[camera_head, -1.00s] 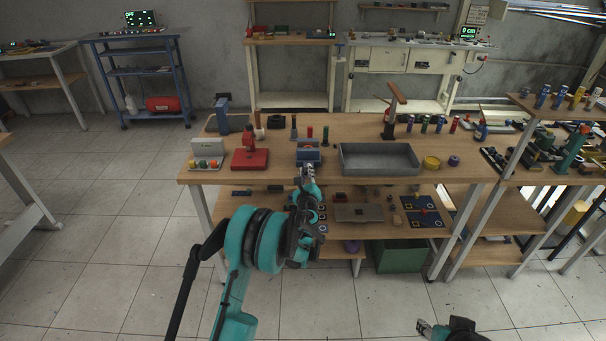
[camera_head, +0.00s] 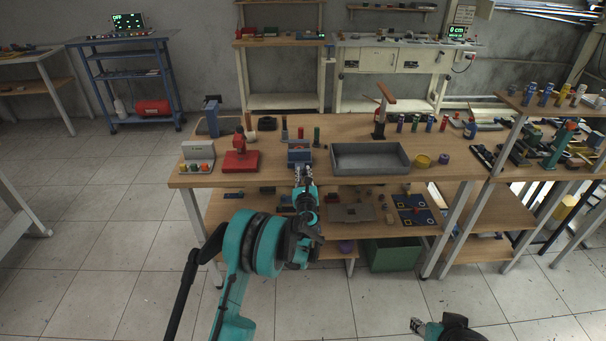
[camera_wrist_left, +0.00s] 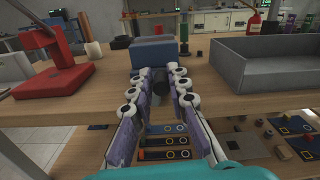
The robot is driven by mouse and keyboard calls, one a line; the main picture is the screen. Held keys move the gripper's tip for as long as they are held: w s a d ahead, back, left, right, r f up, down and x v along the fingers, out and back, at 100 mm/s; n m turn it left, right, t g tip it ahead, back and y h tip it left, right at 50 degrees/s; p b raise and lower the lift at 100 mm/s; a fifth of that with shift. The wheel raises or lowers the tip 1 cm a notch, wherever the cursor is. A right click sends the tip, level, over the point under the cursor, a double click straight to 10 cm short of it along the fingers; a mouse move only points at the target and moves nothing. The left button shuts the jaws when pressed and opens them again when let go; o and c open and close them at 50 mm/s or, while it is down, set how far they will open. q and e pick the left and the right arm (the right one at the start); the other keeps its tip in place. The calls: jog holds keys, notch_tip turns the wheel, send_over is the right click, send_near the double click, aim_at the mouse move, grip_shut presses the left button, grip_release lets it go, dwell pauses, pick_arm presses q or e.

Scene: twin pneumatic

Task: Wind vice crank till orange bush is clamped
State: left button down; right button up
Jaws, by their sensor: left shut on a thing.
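The blue vice (camera_head: 299,154) stands at the front edge of the workbench, and its blue block also shows in the left wrist view (camera_wrist_left: 155,52). My left gripper (camera_head: 303,169) is in front of the vice. In the left wrist view its fingers (camera_wrist_left: 159,82) reach toward the vice's front face. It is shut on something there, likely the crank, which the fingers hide. A small orange-red cylinder (camera_head: 300,132) shows just above the vice; I cannot tell whether it sits between the jaws. My right gripper (camera_head: 416,325) is low at the bottom, away from the bench; its opening is too small to judge.
A red press (camera_head: 241,160) stands left of the vice and a grey tray (camera_head: 370,172) right of it. Several small cylinders stand behind. A lower shelf (camera_head: 270,236) with flat parts lies under the bench top. The floor in front is clear.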

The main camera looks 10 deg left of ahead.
pick_arm(q)
jog(key=shift+d+f, duration=0.15)
jog(key=c, duration=1.5)
grip_release()
jog(key=shift+s, duration=0.1)
jog(key=v, duration=1.1)
jog(key=shift+s, duration=0.4)
jog(key=shift+d, duration=0.1)
